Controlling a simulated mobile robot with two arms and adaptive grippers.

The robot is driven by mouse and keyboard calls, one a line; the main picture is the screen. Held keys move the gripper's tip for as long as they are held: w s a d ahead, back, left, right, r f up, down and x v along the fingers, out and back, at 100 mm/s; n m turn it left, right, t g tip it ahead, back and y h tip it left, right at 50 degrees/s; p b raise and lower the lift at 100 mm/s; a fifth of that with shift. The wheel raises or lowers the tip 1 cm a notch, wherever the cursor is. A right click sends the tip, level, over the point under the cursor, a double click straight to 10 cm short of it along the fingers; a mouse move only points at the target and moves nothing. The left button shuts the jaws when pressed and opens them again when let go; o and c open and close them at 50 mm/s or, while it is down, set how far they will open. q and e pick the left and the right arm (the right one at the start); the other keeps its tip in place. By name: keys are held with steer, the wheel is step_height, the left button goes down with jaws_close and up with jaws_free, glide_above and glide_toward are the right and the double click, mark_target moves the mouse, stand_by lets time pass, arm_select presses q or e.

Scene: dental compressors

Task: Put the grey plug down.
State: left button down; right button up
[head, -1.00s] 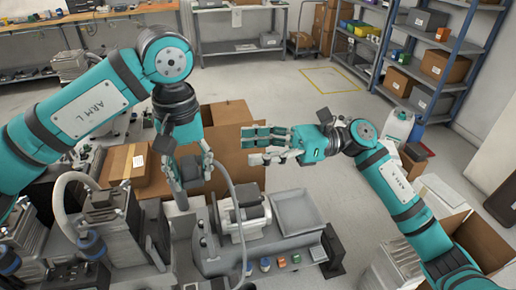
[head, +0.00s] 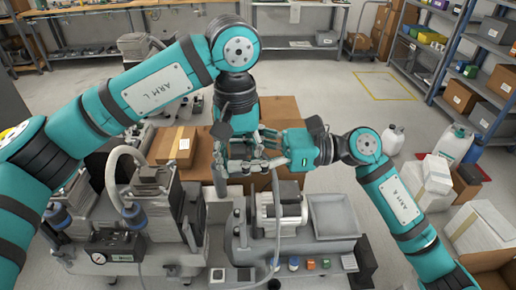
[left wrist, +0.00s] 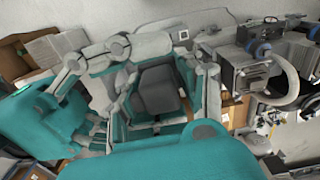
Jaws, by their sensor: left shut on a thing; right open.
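My left gripper (head: 236,168) reaches down from above in the head view, over the bench behind the compressor with the silver motor (head: 282,212). In the left wrist view a dark grey block, which I take as the grey plug (left wrist: 158,88), sits between its teal and grey fingers; the gripper is shut on it. In the head view the plug is mostly hidden by fingers. My right gripper (head: 262,150) comes in from the right, fingers pointing left and open. Its fingers overlap my left gripper in the head view; whether they touch the plug I cannot tell.
A grey tray (head: 335,216) is right of the motor. Small coloured caps (head: 310,265) line the front edge. A pale hose (head: 277,205) rises in front of the motor. Another compressor with a gauge (head: 118,238) stands left. Cardboard boxes (head: 175,145) are behind; clear floor lies beyond.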

steer(key=shift+a, duration=0.1)
steer(key=c, duration=1.1)
arm_select(q)
steer(key=c, duration=1.1)
jaws_free()
arm_select(e)
steer(key=shift+s, duration=0.1)
jaws_close()
arm_select(q)
steer(key=o, duration=0.4)
steer(key=shift+r, duration=0.1)
